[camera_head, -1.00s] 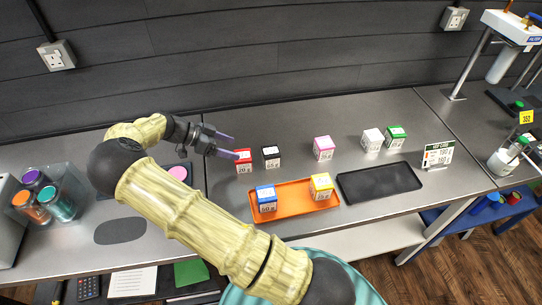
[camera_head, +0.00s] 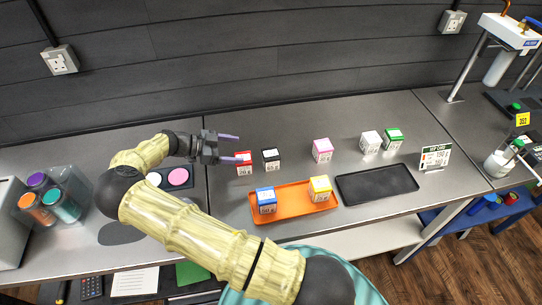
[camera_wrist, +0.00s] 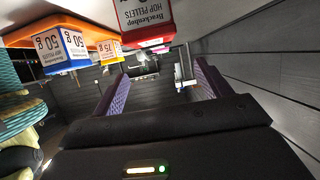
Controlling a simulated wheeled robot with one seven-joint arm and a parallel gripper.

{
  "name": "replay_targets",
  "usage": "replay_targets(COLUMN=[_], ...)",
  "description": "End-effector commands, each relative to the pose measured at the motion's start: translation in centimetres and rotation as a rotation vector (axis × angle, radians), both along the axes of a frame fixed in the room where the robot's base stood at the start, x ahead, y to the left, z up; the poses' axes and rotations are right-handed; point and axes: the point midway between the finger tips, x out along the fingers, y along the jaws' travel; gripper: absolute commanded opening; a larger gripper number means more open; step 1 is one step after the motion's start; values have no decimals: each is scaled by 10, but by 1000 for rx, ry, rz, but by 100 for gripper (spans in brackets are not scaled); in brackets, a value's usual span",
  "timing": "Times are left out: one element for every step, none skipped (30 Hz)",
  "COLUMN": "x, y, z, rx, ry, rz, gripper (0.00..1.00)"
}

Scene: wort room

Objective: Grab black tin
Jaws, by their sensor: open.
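The black tin (camera_head: 271,158) has a white label and stands upright on the grey worktop, just right of the red tin (camera_head: 244,163). My gripper (camera_head: 238,149) is open, with its purple fingers pointing right, level with the tops of the tins or slightly above, in the head view. Its fingertips lie close to the red tin, left of the black tin, with nothing between them. In the wrist view, the open fingers (camera_wrist: 164,92) frame the far background, and the red tin (camera_wrist: 146,20) hangs near the top edge. I cannot make out the black tin in that view.
An orange tray (camera_head: 292,204) holds a blue tin (camera_head: 266,200) and a yellow tin (camera_head: 320,188) in front. Pink (camera_head: 322,150), white (camera_head: 370,142) and green (camera_head: 393,138) tins stand to the right. An empty black tray (camera_head: 377,185) lies right of the orange tray.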

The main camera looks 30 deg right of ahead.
Motion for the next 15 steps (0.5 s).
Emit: replay_targets(x=[-3,-4,-6,-7,-8,-10,-12,-12,-13,-14,-15,-15,-16,-16,-16], y=[-10,-15,-21,-25,-30,-37,-41,-45,-51,-54,-57,-59,-60,-61,-61], z=[1,-2,-4,-6,-8,-11,-13,-15,-17,-19,-21,-23,-24,-25,-26], rx=[-2,-2,-2,-1,-1,-1,-1,-1,0,0,-1,-1,-1,0,0], ry=[3,4,4,3,4,3,4,4,3,2,2,2,2,0,0], rz=[-3,-3,-3,-2,-3,-3,-4,-3,-2,-2,-1,-1,-1,-1,0], gripper=[76,76,76,76,76,76,76,76,76,76,76,76,76,76,76])
